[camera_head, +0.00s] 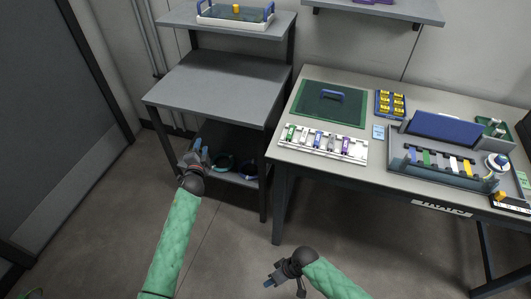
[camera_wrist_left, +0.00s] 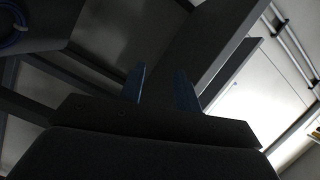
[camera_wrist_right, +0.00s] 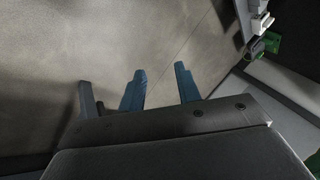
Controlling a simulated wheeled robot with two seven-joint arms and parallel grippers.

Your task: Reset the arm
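My left gripper (camera_head: 199,153) is at the front of the grey shelf unit, just below its middle top and near the lower shelf. In the left wrist view its two blue fingertips (camera_wrist_left: 160,88) stand apart with nothing between them. My right gripper (camera_head: 270,279) is over the bare floor, in front of the workbench and below its top. In the right wrist view its blue fingertips (camera_wrist_right: 160,88) are apart with nothing between them. Both arms wear green sleeves.
The workbench (camera_head: 380,160) carries a green mat (camera_head: 310,105), a white rack (camera_head: 322,150) and a grey tray with a blue block (camera_head: 445,128). The floor between them is clear.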

